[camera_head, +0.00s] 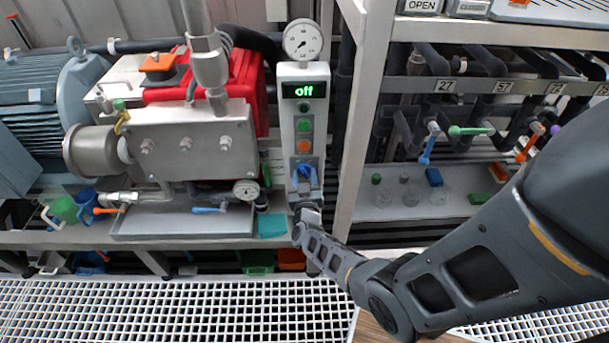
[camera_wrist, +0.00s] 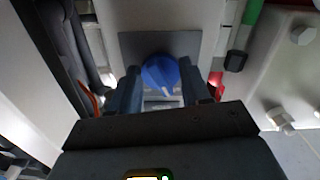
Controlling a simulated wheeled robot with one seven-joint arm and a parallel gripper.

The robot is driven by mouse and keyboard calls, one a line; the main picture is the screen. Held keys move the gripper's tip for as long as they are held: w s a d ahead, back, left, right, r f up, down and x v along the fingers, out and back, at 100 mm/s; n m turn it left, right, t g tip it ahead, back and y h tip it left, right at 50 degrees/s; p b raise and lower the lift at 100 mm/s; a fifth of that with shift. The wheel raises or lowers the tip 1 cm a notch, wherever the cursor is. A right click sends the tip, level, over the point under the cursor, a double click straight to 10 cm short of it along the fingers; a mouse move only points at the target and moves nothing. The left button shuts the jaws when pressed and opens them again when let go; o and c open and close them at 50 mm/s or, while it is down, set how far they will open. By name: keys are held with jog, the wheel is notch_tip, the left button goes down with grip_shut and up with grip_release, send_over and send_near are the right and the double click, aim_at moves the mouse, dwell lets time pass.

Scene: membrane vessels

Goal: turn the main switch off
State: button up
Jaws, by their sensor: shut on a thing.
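The main switch is a blue rotary knob (camera_head: 305,171) low on a narrow white control panel (camera_head: 287,135). The panel's small display (camera_head: 304,90) reads "off" in green. My gripper (camera_head: 306,186) is at the knob, coming from below. In the wrist view the blue knob (camera_wrist: 162,74) sits between the two fingers of my gripper (camera_wrist: 160,90), which are shut on it. The knob has a pale pointer mark on its lower right part. A grey plate (camera_wrist: 135,45) lies behind the knob.
A green button (camera_head: 304,125) and an orange button (camera_head: 304,146) sit above the knob. A gauge (camera_head: 303,40) tops the panel. A pump machine (camera_head: 185,140) stands left. A shelf post (camera_head: 358,120) rises close on the right.

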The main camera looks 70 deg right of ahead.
jog(key=shift+n, duration=0.7)
jog(key=o, duration=1.1)
jog(key=shift+c, duration=0.2)
jog(key=shift+a, duration=0.1)
jog(key=p+v, duration=0.2)
jog(key=v, duration=0.5)
jog(key=shift+s+a, duration=0.2)
jog(key=shift+a, duration=0.1)
